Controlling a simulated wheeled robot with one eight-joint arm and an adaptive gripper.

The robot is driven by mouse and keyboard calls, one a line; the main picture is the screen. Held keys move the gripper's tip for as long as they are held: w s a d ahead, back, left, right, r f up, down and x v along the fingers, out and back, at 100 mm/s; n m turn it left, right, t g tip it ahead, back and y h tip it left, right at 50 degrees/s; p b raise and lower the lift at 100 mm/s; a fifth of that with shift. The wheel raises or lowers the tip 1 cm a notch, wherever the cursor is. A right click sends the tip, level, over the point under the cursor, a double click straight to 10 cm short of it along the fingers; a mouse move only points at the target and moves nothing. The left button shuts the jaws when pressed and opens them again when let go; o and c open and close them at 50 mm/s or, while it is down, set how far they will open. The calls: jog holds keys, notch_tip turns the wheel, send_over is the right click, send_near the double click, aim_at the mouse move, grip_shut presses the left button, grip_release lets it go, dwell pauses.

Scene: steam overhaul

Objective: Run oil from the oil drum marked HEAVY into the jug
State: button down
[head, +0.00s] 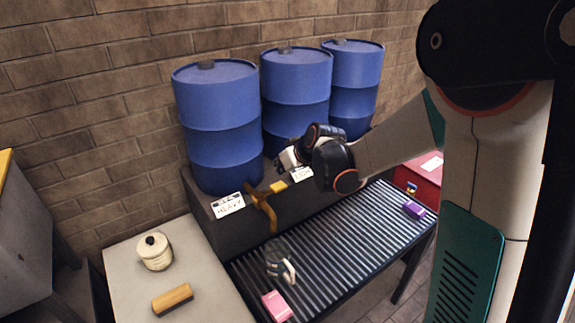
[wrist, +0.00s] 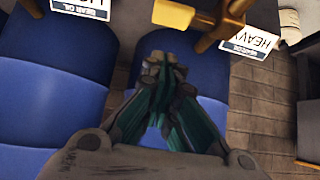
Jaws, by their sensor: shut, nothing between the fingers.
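The HEAVY drum (head: 224,125) is the blue drum at the left of a row. Its white HEAVY card (head: 228,205) is below it, and also shows in the wrist view (wrist: 250,40). A brass tap (head: 264,210) with a yellow lever (head: 279,187) sticks out beside the card; the lever (wrist: 173,13) points sideways in the wrist view. The grey jug (head: 278,262) stands on the slatted rack below the tap. No oil stream shows. My gripper (head: 284,160) is shut and empty, above and behind the lever; its fingers (wrist: 158,65) point towards the lever in the wrist view.
Two more blue drums (head: 296,90) (head: 354,85) stand to the right. A pink block (head: 277,306) and a purple block (head: 414,209) lie on the slatted rack (head: 345,240). A cream pot (head: 154,252) and a wooden brush (head: 172,299) are on the left table.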

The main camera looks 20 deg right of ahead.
aim_at(281, 187)
jog(key=f, duration=0.3)
jog(key=f+b, duration=0.1)
jog(key=shift+w+a+f, duration=0.1)
jog(key=shift+w+f, duration=0.25)
jog(key=shift+f, duration=0.05)
